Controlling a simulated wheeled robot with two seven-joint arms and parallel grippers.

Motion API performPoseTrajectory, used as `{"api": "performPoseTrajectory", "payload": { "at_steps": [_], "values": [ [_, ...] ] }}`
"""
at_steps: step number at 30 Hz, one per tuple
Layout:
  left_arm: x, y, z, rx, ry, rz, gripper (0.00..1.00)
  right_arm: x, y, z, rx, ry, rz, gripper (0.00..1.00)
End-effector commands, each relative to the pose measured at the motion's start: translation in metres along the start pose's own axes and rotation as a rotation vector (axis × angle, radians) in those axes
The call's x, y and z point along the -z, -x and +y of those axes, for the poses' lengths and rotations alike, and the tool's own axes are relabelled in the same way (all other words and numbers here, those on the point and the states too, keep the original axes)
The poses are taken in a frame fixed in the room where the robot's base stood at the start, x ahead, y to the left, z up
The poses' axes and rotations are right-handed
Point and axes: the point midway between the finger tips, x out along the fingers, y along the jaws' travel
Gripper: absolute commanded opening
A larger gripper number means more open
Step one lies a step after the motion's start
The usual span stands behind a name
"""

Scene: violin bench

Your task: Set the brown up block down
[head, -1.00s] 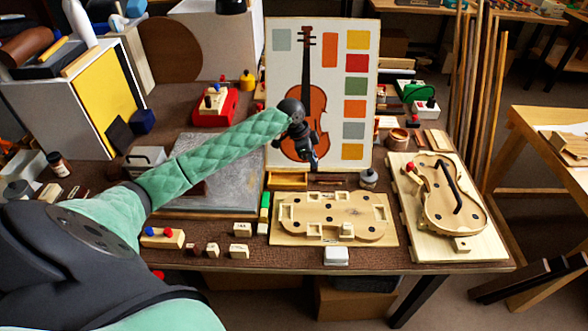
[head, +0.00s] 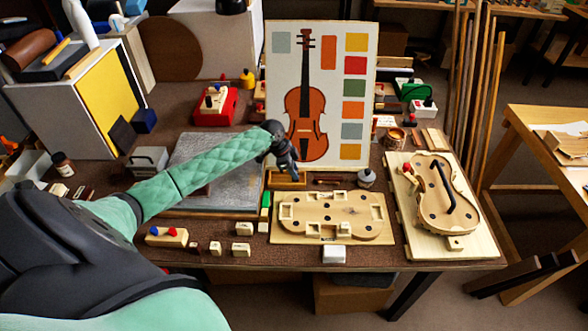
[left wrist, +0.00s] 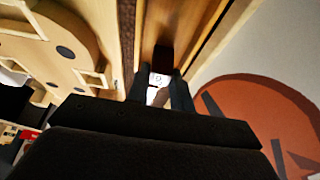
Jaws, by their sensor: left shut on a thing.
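My left gripper (head: 291,172) is at the narrow wooden tray (head: 288,185) in front of the violin poster. In the left wrist view its two fingers (left wrist: 163,75) are shut on a small dark brown block (left wrist: 163,58). A pale face with a small mark shows between the fingers; I cannot read it. The block is over or inside the channel between the tray's wooden walls (left wrist: 205,38). I cannot tell whether it touches the tray floor. In the head view the gripper hides the block. My right gripper is not in view.
The violin poster (head: 347,95) stands close behind the gripper. A wooden violin mould (head: 333,226) lies just in front, with a green block (head: 266,199) at its left. Several small blocks (head: 243,229) stand near the front edge. A grey slab (head: 225,190) lies left.

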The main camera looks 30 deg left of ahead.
Motion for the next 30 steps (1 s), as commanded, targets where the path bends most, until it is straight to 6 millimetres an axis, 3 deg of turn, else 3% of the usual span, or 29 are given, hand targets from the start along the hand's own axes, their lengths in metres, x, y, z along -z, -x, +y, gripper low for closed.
{"api": "performPoseTrajectory", "payload": {
  "at_steps": [9, 10, 13, 24, 27, 30],
  "values": [
    [-0.001, -0.003, 0.0, 0.0, 0.0, 0.0, 0.04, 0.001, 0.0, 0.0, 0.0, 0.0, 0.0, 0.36],
    [-0.001, -0.003, 0.0, 0.0, 0.0, 0.0, 0.24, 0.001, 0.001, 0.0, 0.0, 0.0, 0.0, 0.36],
    [-0.001, -0.002, 0.0, 0.0, 0.0, 0.0, 0.44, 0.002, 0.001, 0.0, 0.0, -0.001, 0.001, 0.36],
    [0.0, 0.001, 0.0, 0.001, 0.0, 0.0, 0.44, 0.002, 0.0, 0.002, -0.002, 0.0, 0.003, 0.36],
    [-0.001, 0.01, -0.001, 0.003, 0.0, 0.0, 0.44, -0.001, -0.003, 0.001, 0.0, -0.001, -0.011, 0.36],
    [-0.001, 0.025, -0.001, 0.003, -0.002, 0.0, 0.44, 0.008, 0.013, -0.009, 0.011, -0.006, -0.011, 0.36]
  ]
}}
